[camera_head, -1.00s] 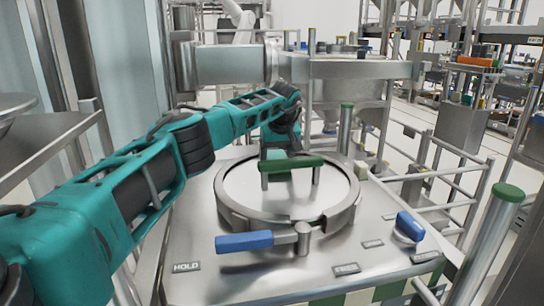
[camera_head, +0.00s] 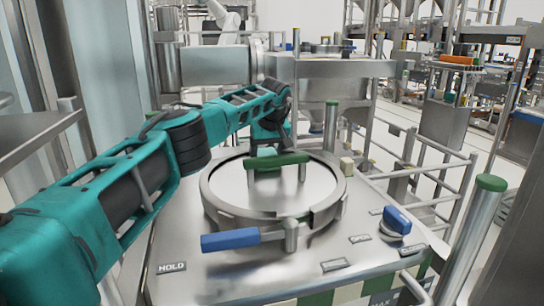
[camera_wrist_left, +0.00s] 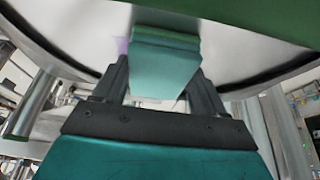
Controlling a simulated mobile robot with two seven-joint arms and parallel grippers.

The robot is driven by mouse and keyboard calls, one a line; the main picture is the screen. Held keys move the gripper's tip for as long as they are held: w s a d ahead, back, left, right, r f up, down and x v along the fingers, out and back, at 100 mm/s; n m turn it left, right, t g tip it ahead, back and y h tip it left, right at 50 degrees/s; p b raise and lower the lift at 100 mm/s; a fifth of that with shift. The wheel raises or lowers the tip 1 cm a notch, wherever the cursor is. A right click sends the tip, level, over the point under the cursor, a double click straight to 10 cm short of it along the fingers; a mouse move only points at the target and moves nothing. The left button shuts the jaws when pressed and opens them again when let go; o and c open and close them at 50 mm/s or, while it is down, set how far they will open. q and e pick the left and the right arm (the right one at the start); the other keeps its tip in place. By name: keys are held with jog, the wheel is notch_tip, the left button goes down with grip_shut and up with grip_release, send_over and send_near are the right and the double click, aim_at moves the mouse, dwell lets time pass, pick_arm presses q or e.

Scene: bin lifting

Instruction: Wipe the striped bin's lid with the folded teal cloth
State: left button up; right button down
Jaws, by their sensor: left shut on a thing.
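The striped bin (camera_head: 316,298) stands in front of me, with green and white stripes at its front edge. Its round steel lid (camera_head: 315,206) has a green bar handle (camera_head: 277,161) across the top. My left arm reaches over to the lid's far side; its gripper is mostly hidden there behind the handle. In the left wrist view my left gripper (camera_wrist_left: 162,75) is shut on the folded teal cloth (camera_wrist_left: 165,52), with the pale lid (camera_wrist_left: 240,52) beyond. A small purple patch (camera_wrist_left: 122,45) shows beside the cloth. I cannot tell whether the cloth touches the lid. My right gripper is out of view.
A blue-gripped clamp lever (camera_head: 231,239) sits at the lid's front and a blue knob (camera_head: 397,220) at the right. Green-capped posts (camera_head: 462,235) and steel rails (camera_head: 425,165) stand to the right. A large steel vessel (camera_head: 325,98) is behind.

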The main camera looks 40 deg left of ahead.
pick_arm(q)
jog(key=shift+s+a, duration=0.3)
jog(key=shift+s, duration=0.1)
jog(key=shift+s+a+f, duration=0.1)
jog(key=shift+s+a, duration=0.25)
jog(key=shift+s, duration=0.15)
jog(key=shift+s+a+p, duration=0.9)
jog(key=shift+s+a, duration=0.25)
jog(key=shift+s, duration=0.25)
jog(key=shift+s+a, duration=0.6)
jog(key=shift+s, duration=0.2)
jog(key=shift+s+a, duration=0.6)
jog(key=shift+s, duration=0.15)
notch_tip(320, 180, up, 6)
jog(key=shift+w, duration=0.1)
notch_tip(320, 180, up, 3)
jog(key=shift+r, duration=0.1)
